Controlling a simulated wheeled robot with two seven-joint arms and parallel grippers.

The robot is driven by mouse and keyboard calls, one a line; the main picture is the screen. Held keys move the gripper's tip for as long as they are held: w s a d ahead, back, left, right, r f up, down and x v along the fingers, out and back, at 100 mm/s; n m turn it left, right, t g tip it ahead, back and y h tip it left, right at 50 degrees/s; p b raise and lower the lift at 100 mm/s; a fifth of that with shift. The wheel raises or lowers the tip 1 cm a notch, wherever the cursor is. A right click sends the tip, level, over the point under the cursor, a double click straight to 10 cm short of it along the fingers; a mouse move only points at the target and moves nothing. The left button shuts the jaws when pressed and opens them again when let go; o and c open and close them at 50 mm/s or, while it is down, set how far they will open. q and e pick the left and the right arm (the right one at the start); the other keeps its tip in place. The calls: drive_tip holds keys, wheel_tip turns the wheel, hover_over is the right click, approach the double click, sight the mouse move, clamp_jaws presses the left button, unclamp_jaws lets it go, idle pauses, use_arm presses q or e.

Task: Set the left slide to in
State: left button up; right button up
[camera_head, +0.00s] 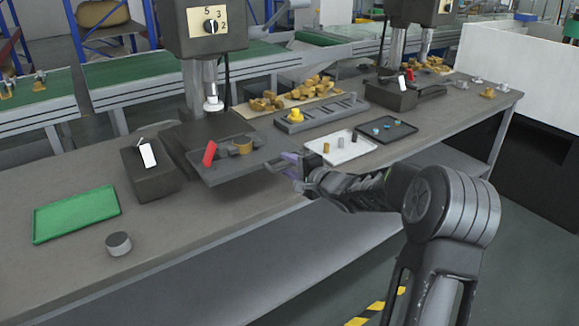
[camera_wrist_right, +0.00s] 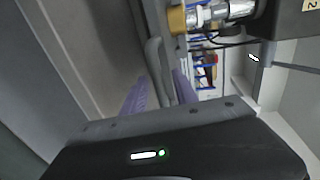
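The left slide (camera_head: 215,174) is a dark flat tray under the left press, sticking out toward the table's front edge. It carries a red piece (camera_head: 210,153) and a gold round part (camera_head: 243,146). My right gripper (camera_head: 282,164) is at the slide's right side, near the table's front edge. In the right wrist view its purple fingers (camera_wrist_right: 160,95) stand apart, with a grey rounded bar (camera_wrist_right: 156,65) between them. I cannot tell whether they touch the bar. My left gripper is not in view.
A black box with a white switch (camera_head: 148,155), a green tray (camera_head: 76,213) and a grey cylinder (camera_head: 118,243) are left of the slide. A grey rack (camera_head: 340,107), white tray (camera_head: 350,152) and black tray (camera_head: 402,130) lie to the right. The left press (camera_head: 204,30) stands behind the slide.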

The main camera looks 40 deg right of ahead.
drive_tip(key=shift+c, duration=0.2)
clamp_jaws()
idle(1.1)
